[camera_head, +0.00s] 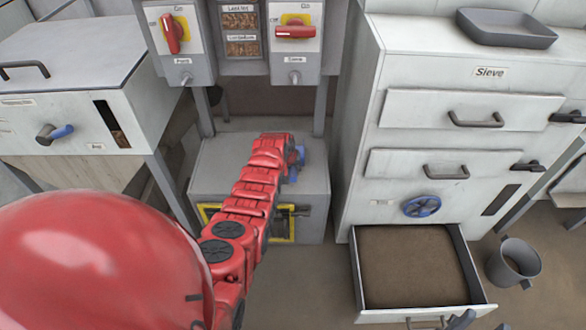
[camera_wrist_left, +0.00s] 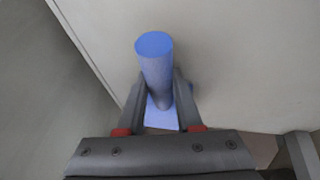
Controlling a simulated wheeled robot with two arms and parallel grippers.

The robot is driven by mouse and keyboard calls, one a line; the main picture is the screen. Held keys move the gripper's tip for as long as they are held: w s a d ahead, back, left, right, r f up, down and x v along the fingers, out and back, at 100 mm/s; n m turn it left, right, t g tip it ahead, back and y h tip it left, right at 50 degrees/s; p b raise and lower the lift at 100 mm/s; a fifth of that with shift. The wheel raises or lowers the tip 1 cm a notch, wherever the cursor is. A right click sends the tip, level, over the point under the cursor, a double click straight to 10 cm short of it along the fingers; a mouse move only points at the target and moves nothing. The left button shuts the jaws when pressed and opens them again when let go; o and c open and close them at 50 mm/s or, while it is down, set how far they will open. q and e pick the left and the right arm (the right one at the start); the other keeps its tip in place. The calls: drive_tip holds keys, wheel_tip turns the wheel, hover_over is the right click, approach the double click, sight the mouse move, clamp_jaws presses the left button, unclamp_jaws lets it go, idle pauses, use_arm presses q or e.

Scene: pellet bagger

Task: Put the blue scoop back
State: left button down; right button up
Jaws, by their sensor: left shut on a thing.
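The blue scoop shows in the left wrist view as a blue cylindrical handle (camera_wrist_left: 156,68) between my finger pads, with a flat blue part behind it. My left gripper (camera_wrist_left: 160,105) is shut on this handle. In the head view my red left arm reaches forward to the grey box in the middle. The left gripper (camera_head: 293,163) is mostly hidden by the arm, and a bit of blue (camera_head: 299,154) shows at its end. I cannot tell whether the scoop touches the box top.
The grey box (camera_head: 220,160) with a yellow-framed front stands below the switch panels (camera_head: 296,50). At right, the Sieve cabinet (camera_head: 450,95) has an open lower drawer (camera_head: 358,275) holding brown material. A grey bucket (camera_head: 514,262) stands beside it. A white hopper (camera_head: 70,90) stands at left.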

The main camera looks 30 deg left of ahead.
use_arm(q)
drive_tip(key=c, duration=0.6)
unclamp_jaws()
drive_tip(key=shift+f, duration=0.1)
